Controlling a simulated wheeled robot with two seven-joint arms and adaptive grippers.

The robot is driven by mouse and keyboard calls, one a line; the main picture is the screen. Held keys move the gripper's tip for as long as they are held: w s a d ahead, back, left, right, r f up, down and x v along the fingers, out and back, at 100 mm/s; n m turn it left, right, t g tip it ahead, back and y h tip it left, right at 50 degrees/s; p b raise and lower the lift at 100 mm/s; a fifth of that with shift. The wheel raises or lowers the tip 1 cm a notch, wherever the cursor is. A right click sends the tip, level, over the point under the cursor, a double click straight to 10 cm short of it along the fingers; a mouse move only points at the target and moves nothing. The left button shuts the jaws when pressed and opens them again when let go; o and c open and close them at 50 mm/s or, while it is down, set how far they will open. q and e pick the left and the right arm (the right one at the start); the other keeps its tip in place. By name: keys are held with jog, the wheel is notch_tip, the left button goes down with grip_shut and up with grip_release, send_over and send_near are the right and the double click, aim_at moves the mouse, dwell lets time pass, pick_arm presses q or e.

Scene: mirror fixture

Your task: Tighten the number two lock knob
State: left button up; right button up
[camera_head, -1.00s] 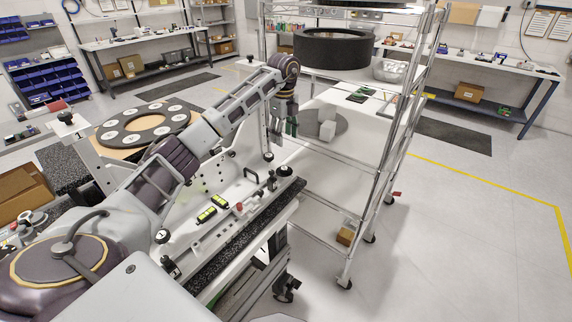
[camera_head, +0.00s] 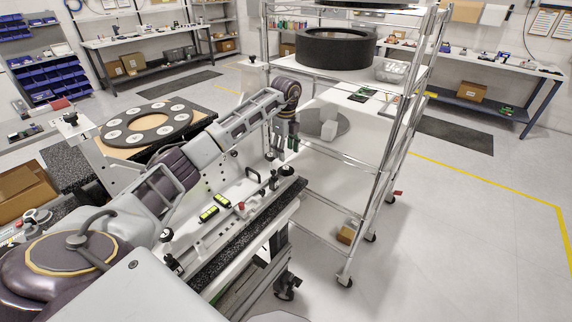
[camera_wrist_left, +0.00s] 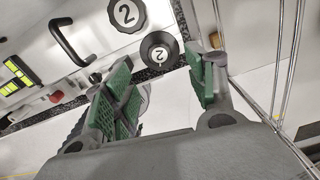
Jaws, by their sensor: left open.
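My left gripper (camera_head: 286,147) is open and empty, pointing down above the far right end of the white fixture. Its green-padded fingers also show in the left wrist view (camera_wrist_left: 168,92). In that view a black round knob marked 2 (camera_wrist_left: 159,51) lies just beyond the fingers, apart from them, at the fixture's edge. In the head view, a small dark knob (camera_head: 286,170) stands below the gripper at that end. My right gripper is not in view.
A black handle (camera_head: 254,173), a red button (camera_head: 240,206) and two yellow-green displays (camera_head: 208,214) are on the fixture. A metal wire rack (camera_head: 345,165) stands close to the right of the gripper, with a black ring (camera_head: 334,50) on it. The floor farther right is clear.

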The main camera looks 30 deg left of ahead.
aim_at(286, 167)
pick_arm(q)
jog(key=shift+f+p, duration=0.6)
jog(key=shift+f, duration=3.1)
jog(key=c, duration=1)
